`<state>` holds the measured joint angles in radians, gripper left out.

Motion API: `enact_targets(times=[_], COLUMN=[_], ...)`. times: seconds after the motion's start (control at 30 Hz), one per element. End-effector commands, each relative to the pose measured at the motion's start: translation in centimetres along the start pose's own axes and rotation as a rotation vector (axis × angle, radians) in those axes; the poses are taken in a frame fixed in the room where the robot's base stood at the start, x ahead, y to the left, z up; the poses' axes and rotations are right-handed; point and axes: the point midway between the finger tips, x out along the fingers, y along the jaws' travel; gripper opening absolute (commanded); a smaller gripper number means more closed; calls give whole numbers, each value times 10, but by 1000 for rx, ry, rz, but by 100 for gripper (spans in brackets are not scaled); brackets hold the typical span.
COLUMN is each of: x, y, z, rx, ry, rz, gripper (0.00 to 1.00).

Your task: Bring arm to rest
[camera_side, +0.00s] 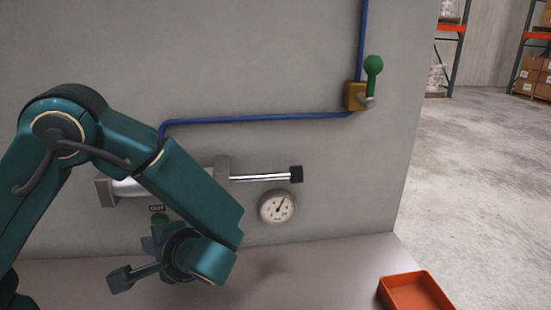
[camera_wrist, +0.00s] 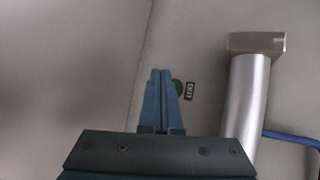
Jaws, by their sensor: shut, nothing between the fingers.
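My gripper (camera_side: 150,246) is in front of the grey wall panel, low and left of centre in the side view, near the lamp marked OUT. In the wrist view my gripper (camera_wrist: 160,76) has its two blue fingers together with nothing between them. A green lamp (camera_side: 158,219) with the OUT label (camera_side: 157,208) sits on the panel just behind the fingertips. The lamp (camera_wrist: 177,88) is partly covered by the fingers in the wrist view. I cannot tell whether the fingers touch the panel or lamp.
A silver cylinder (camera_wrist: 248,105) with an extended rod (camera_side: 262,178) is mounted on the panel, partly behind my arm. A gauge (camera_side: 277,207), blue pipe (camera_side: 260,118) and green-handled valve (camera_side: 373,66) are also there. An orange-red tray (camera_side: 416,292) stands at the ledge's right.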

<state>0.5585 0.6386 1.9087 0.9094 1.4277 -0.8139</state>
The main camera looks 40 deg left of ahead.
Motion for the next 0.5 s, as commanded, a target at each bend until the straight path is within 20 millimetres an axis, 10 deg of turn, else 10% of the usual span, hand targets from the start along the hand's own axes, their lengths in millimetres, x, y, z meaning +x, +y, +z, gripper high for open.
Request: enact_targets(times=[0.5], x=[-20], y=[-34], z=[64], rx=[-429], ry=[-10], rz=[545], gripper=[0])
